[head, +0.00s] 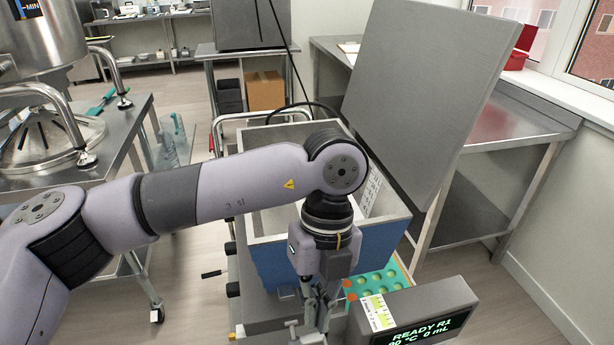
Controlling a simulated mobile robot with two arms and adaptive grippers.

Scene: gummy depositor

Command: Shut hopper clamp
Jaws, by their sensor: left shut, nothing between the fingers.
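The depositor's hopper (268,255) is a large grey and blue box in the middle of the head view. Its big grey lid (425,90) stands raised behind it. My left arm crosses over the hopper from the left. My left gripper (318,318) points down at the hopper's near side, shut and empty. A small grey metal fitting (292,329) lies just left of the fingers; I cannot tell if it is the clamp or if they touch. The gripper hides part of this area. My right gripper is not in view.
A display box (420,308) reading READY stands right of the gripper. A teal mould tray (374,283) with green pieces lies behind it. A steel table (110,140) with a metal vessel (42,40) is at left. A steel bench (500,125) is at right.

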